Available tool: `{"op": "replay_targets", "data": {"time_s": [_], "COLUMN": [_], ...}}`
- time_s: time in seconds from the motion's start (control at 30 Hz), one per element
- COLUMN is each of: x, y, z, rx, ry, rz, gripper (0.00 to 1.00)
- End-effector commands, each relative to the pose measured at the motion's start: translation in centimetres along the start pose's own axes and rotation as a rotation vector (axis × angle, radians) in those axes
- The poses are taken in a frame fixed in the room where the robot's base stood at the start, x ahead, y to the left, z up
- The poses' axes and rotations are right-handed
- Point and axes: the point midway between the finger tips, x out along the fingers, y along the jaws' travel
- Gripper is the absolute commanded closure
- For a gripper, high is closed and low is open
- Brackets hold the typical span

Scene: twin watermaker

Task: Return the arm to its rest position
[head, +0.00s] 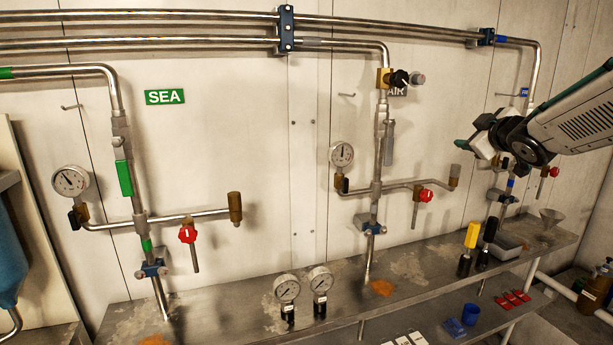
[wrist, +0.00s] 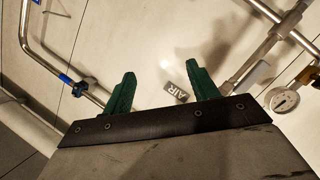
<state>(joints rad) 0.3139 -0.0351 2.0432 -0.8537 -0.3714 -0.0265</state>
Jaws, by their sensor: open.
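My gripper (wrist: 158,88) shows in the wrist view as two green fingers spread apart with nothing between them. In the head view my arm (head: 575,115) reaches in from the right edge, raised above the bench. Its gripper end (head: 470,146) points left, in front of the right-hand pipework. The fingertips are small there, and my arm hides part of the wall and pipes behind it.
A metal bench (head: 420,262) runs along the wall. Red-handled valves (head: 426,195), a gauge (head: 341,154) and pipes stand out from the wall. Two loose gauges (head: 287,288), yellow- and black-handled tools (head: 472,235) and a funnel (head: 551,215) are on the bench. The air left of my gripper is free.

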Motion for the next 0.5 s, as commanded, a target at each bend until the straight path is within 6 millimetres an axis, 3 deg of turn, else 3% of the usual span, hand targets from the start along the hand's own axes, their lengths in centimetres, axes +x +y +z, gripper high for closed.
{"op": "replay_targets", "data": {"time_s": [0.1, 0.23, 0.37, 0.5], "x": [-3.7, -9.7, -17.5, -26.3], "y": [-1.9, -5.9, -11.4, -17.7], "z": [4.4, 8.5, 10.8, 11.4], "rx": [0.131, 0.283, 0.433, 0.561], "ry": [-0.275, -0.572, -0.847, -1.090], "rz": [0.005, -0.036, -0.124, -0.264], "gripper": [0.41, 0.41, 0.41, 0.41]}}
